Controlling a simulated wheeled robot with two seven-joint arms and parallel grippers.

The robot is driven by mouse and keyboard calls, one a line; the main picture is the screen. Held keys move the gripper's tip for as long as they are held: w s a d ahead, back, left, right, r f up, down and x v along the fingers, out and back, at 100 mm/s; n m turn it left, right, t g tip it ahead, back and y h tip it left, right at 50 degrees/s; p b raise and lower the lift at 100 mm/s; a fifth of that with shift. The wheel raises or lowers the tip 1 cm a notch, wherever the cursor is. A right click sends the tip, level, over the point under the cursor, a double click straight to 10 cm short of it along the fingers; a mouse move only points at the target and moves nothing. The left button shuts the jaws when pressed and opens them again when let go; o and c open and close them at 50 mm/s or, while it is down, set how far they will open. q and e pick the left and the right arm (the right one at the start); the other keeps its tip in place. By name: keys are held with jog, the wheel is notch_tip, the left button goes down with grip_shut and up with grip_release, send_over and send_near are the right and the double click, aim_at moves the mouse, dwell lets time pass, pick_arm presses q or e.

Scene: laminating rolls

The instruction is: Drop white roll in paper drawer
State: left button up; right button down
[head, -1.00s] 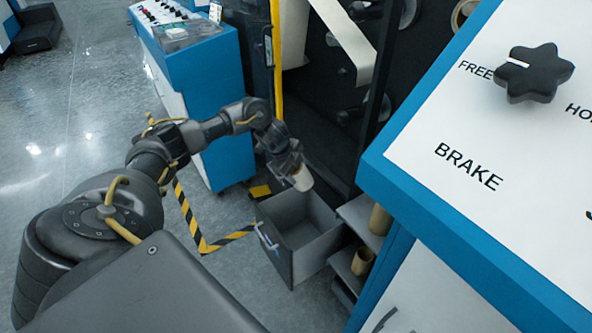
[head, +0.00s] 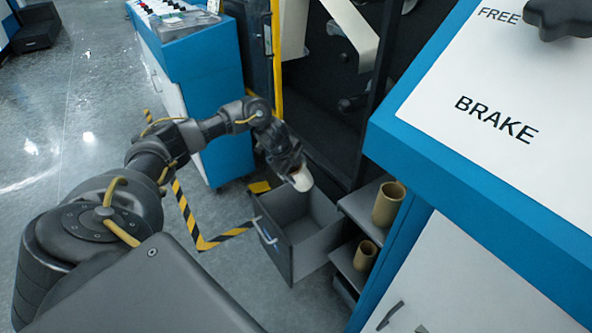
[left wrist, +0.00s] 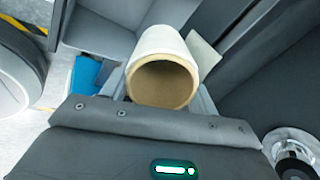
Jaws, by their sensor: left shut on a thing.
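The white roll (head: 302,180) is a short white tube with a tan core. My left gripper (head: 292,168) is shut on it and holds it above the far part of the open grey drawer (head: 318,245). The left wrist view shows the roll (left wrist: 163,68) end-on, its hollow brown core facing the camera, with grey drawer walls behind it. The drawer is pulled out and its visible inside looks empty; its handle (head: 265,232) is on the left face. My right gripper is not in view.
Cardboard cores stand on shelves right of the drawer, a larger one (head: 388,204) and a smaller one (head: 365,254). A blue-edged control panel (head: 450,145) juts in at right. A blue cabinet (head: 190,75) stands behind. Floor left of the drawer has striped tape (head: 205,243).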

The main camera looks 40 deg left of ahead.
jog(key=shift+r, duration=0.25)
pick_arm(q)
jog(key=o, duration=1.1)
jog(key=shift+o, duration=0.2)
jog(key=shift+f, duration=0.1)
jog(key=p+v, duration=0.2)
jog(key=v, duration=0.9)
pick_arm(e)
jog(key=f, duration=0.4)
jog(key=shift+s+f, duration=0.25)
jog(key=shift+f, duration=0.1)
pick_arm(q)
jog(key=shift+w+f, duration=0.1)
